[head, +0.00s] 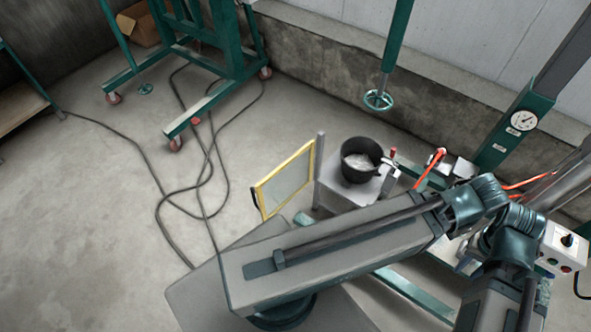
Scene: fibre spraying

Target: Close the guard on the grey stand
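The guard (287,181) is a yellow-framed, see-through panel with a dark handle on its left edge. It stands swung out to the left of the grey stand (338,196), by the upright grey post (319,168). A black bucket (360,161) with pale contents sits on the stand. My grey arm with teal joints crosses the front of the picture and hides the stand's lower part. I cannot make out the fingers of my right gripper; its arm fills the lower right. My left gripper is not in view.
Orange handles and a gauge column (513,125) stand at the right, with a control box (566,246). A green wheeled frame (205,75) is at the back left. Black cables lie across the otherwise open floor.

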